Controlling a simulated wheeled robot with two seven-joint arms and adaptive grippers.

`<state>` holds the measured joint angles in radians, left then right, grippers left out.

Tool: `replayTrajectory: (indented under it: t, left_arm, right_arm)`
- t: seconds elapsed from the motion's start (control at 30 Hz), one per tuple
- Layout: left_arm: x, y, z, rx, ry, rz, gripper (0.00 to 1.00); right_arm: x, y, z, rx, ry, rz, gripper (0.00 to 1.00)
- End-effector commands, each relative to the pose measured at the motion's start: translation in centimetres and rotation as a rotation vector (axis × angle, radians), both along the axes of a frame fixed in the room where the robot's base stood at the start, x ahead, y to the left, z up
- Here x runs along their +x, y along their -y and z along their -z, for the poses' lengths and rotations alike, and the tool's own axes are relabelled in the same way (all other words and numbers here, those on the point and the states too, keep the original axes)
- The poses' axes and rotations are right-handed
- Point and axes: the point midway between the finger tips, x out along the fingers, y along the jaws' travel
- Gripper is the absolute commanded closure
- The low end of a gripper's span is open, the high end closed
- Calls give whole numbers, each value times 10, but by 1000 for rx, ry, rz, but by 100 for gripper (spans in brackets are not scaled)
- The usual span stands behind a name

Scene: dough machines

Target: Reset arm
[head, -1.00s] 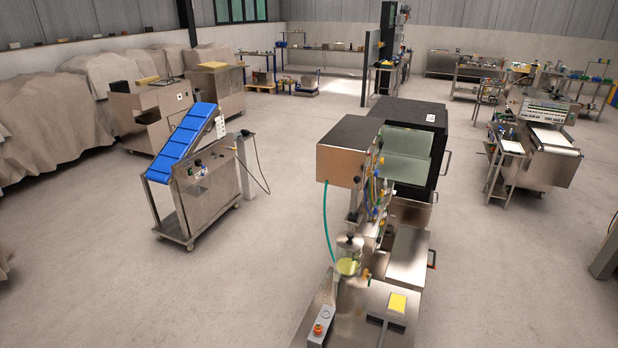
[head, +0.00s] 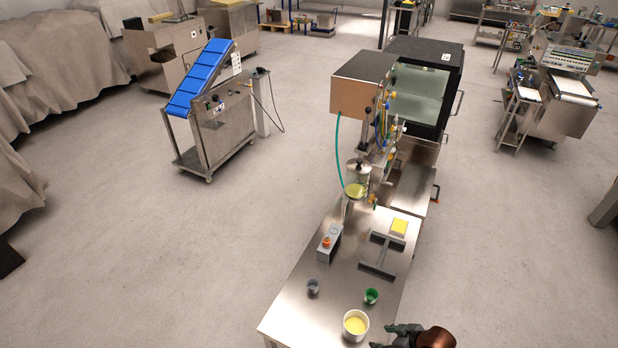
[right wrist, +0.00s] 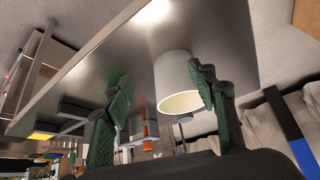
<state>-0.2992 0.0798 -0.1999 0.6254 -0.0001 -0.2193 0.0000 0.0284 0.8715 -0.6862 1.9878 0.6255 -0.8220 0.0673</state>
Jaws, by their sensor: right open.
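My right gripper (head: 383,337) is at the bottom edge of the head view, just right of and in front of a white tub (head: 356,325) with yellow contents. In the right wrist view its two green-padded fingers (right wrist: 160,80) are spread apart with nothing held. The white tub (right wrist: 172,72) appears beyond the fingertips there, partly covered by the right-hand finger. I cannot tell whether a finger touches it. The tub stands upright on the steel table (head: 300,305). My left gripper is in neither view.
A green cup (head: 371,296) and a grey cup (head: 313,287) stand on the table. Behind them are a grey box with an orange button (head: 328,243), a yellow block (head: 399,227) and the dough machine (head: 362,100). A blue conveyor (head: 200,78) stands left on open floor.

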Motion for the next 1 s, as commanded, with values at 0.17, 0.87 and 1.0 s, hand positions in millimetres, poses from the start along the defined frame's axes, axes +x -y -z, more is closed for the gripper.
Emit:
replayTrajectory:
  t: [0.17, 0.87, 1.0]
  left_arm:
    - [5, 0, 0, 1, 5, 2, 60]
    - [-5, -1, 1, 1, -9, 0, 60]
    - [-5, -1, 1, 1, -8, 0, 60]
  right_arm:
    - [-16, -19, -6, 12, -1, 22, 48]
    - [-139, 53, -60, -105, -114, 522, 48]
    - [-170, 76, -65, -138, -159, 617, 48]
